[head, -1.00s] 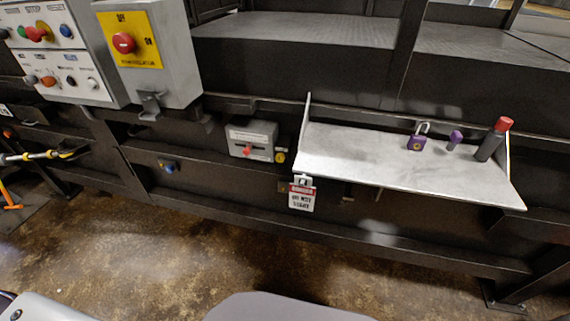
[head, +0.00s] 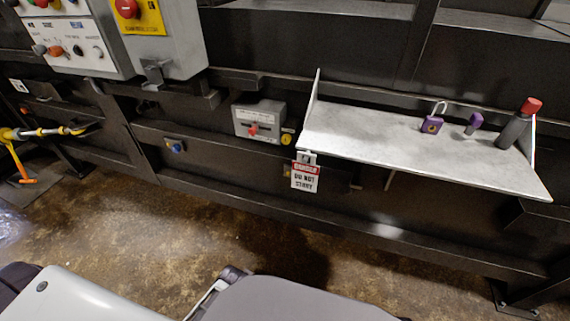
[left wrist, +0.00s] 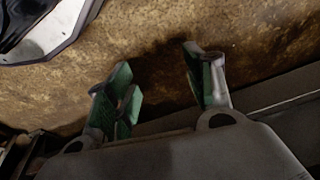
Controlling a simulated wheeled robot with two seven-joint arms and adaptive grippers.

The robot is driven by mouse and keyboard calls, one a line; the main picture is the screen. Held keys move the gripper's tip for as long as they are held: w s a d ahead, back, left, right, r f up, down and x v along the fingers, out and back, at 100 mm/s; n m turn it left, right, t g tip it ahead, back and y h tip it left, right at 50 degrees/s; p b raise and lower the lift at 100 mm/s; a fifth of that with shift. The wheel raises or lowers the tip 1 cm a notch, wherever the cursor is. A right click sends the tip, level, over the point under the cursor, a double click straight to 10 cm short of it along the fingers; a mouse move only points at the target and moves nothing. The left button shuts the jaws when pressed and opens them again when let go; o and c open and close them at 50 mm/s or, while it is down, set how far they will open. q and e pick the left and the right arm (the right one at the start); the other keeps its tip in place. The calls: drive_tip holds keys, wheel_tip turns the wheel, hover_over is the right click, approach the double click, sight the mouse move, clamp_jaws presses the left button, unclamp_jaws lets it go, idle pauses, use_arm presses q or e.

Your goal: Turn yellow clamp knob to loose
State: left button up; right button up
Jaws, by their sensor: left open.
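The yellow clamp knob (head: 288,138) is a small round yellow piece at the lower right side of a small grey box (head: 259,120) with a red knob on its front. Its setting is too small to read. My left gripper (left wrist: 158,82) shows in the left wrist view with two green-padded fingers spread apart and nothing between them. Brown stained floor lies beyond the fingers. The yellow knob does not show in that view. My left gripper's fingers cannot be made out in the head view, and my right gripper is in neither view.
A metal shelf (head: 400,152) juts out right of the knob, holding a purple padlock (head: 432,124), a small purple item (head: 474,122) and a red-capped dark cylinder (head: 518,124). A danger tag (head: 305,176) hangs below its left end. Grey control boxes (head: 172,45) stand upper left.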

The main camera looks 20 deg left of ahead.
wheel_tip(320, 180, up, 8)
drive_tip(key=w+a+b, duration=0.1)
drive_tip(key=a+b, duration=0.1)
drive_tip(key=b, duration=0.2)
use_arm(q)
drive_tip(key=w+r+n+t, duration=0.3)
drive_tip(key=w+r+t, duration=0.2)
drive_tip(key=w+r, duration=0.4)
drive_tip(key=w+r+n+t+b, duration=0.1)
drive_tip(key=w+r+n+t, duration=0.2)
drive_tip(key=w+r, duration=0.6)
drive_tip(key=w+r+n+t+h, duration=0.1)
drive_tip(key=w+r+n+t, duration=0.3)
drive_tip(key=r, duration=1.6)
drive_tip(key=w+d+t, duration=0.1)
drive_tip(key=w+t, duration=0.2)
drive_tip(key=w, duration=0.2)
drive_tip(key=shift+r, duration=0.4)
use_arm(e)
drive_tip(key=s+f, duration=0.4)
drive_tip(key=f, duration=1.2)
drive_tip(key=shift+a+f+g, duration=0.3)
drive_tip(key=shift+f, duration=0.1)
use_arm(q)
drive_tip(key=shift+w, duration=0.15)
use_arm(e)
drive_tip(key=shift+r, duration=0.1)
